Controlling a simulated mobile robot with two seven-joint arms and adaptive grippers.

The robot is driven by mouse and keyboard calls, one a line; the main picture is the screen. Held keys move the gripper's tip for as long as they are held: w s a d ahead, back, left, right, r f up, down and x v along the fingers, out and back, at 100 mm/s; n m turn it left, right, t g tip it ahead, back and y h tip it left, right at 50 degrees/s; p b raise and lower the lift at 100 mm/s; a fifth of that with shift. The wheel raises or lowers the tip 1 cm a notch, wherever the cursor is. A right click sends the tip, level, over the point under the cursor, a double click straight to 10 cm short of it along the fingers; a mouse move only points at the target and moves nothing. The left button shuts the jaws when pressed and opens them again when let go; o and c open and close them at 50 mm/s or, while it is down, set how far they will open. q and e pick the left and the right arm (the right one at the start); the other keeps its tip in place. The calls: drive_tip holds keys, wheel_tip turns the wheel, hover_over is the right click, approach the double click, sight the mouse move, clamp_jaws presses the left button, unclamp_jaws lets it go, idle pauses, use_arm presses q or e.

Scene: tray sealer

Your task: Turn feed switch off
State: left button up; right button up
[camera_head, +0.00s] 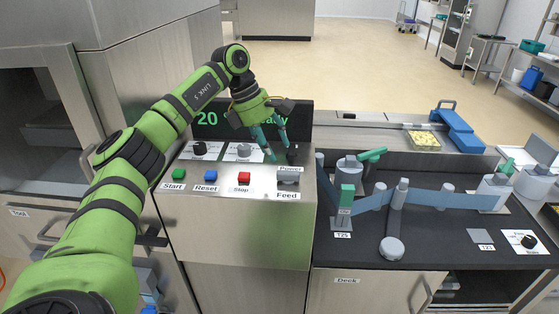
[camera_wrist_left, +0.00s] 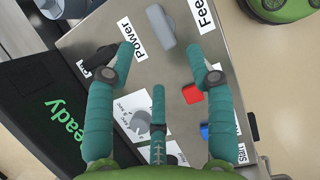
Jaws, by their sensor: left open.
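The feed switch (camera_head: 288,178) is a grey bar-shaped handle on the steel control panel, just above the Feed label (camera_head: 286,196). In the left wrist view the switch (camera_wrist_left: 160,25) lies between the Power and Feed labels, beyond my fingertips. My left gripper (camera_head: 281,150) is above the back right of the panel, fingers pointing down. It is open and empty, with its fingers (camera_wrist_left: 168,62) spread and apart from the switch. A dark power knob (camera_head: 292,153) is close beside one fingertip; contact cannot be told. My right gripper is in neither view.
Green (camera_head: 179,174), blue (camera_head: 211,176) and red (camera_head: 244,178) buttons line the panel front. Two dials sit behind them, and a display (camera_head: 210,122) reading "20" and "Ready" stands at the back. The dark deck (camera_head: 440,235) with rollers and blue film lies right.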

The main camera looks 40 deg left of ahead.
use_arm(q)
drive_tip(key=shift+v, duration=2.4)
drive_tip(key=shift+f, duration=0.1)
